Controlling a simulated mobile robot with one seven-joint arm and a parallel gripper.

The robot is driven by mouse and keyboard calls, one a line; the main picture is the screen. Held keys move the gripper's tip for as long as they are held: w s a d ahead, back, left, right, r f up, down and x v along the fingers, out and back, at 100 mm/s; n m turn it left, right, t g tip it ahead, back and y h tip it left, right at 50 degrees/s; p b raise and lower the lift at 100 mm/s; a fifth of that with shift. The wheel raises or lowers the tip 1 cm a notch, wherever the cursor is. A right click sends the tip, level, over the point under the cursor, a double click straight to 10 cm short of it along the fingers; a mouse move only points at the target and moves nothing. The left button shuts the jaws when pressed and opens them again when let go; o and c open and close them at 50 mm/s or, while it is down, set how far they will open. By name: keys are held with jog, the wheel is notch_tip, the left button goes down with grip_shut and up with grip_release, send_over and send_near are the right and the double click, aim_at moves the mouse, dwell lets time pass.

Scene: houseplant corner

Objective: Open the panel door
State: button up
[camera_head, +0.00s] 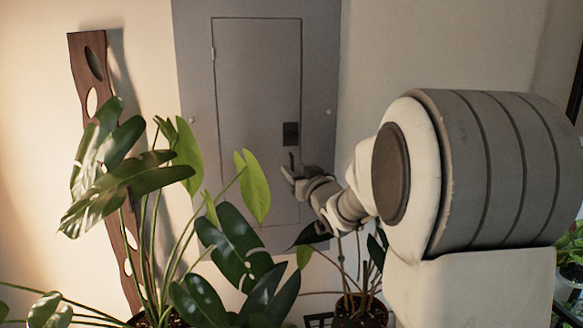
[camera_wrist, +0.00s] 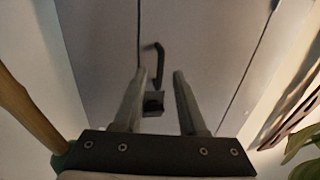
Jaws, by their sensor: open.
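The grey panel door (camera_head: 256,90) is set in a grey wall panel and looks shut, with its seam visible all round. A dark latch plate (camera_head: 290,134) sits near the door's right edge. My gripper (camera_head: 291,172) is just below the latch plate, close to the door. In the wrist view the open fingers (camera_wrist: 160,78) point at the door (camera_wrist: 200,35). A dark curved handle piece (camera_wrist: 158,62) and a small block (camera_wrist: 153,103) show in the gap between the fingers. I cannot tell whether a finger touches them.
A large leafy plant (camera_head: 130,175) stands in front at the left, its leaves reaching near the door's lower part. A carved wooden plank (camera_head: 88,70) leans on the wall. A potted plant (camera_head: 360,310) stands below my arm. Wall right of the panel is bare.

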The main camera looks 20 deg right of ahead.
jog(key=shift+w, duration=0.2)
grip_shut()
dwell(1.5)
